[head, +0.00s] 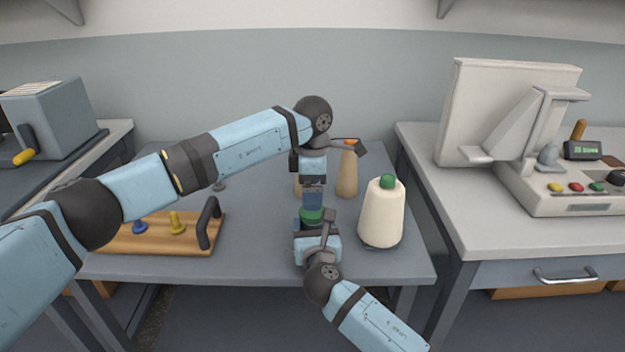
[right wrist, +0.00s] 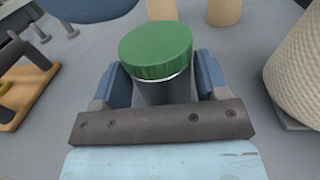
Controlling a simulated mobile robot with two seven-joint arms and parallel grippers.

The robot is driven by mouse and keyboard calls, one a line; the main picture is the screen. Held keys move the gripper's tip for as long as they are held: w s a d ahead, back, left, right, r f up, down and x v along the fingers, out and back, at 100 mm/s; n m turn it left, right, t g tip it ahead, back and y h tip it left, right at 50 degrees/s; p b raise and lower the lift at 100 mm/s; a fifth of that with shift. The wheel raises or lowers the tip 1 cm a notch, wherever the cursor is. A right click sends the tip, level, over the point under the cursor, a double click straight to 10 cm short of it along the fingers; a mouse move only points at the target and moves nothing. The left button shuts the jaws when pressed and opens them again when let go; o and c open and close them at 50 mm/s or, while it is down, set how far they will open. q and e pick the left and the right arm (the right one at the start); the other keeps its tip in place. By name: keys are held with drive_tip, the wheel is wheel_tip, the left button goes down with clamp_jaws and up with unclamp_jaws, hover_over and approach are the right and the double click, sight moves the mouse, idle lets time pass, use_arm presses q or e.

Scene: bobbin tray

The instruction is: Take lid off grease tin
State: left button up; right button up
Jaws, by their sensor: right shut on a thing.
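The grease tin has a ribbed green lid (right wrist: 157,48) and a dark grey body (right wrist: 165,92), seen in the right wrist view. The lid is on the body. My right gripper (right wrist: 163,85) is shut on the tin's body, one blue finger on each side. In the head view the lid (head: 311,215) shows at my right gripper (head: 316,228), with the body mostly hidden. My left gripper (head: 313,198) points down just above and behind the lid. Its fingers overlap in the head view, so its opening is unclear. The lid's top is uncovered in the right wrist view.
A cream cone of thread (head: 381,218) with a green tip stands close on the right. Tan bobbins (head: 347,175) stand behind my left gripper. A wooden tray (head: 150,240) with pegs and a dark handle lies at left. The table's front right is clear.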

use_arm(q)
drive_tip(key=shift+f, duration=2.75)
drive_tip(key=c, duration=1)
drive_tip(key=shift+o, duration=0.3)
drive_tip(key=shift+n, duration=1.7)
drive_tip(key=o, duration=1)
drive_tip(key=shift+r, duration=0.1)
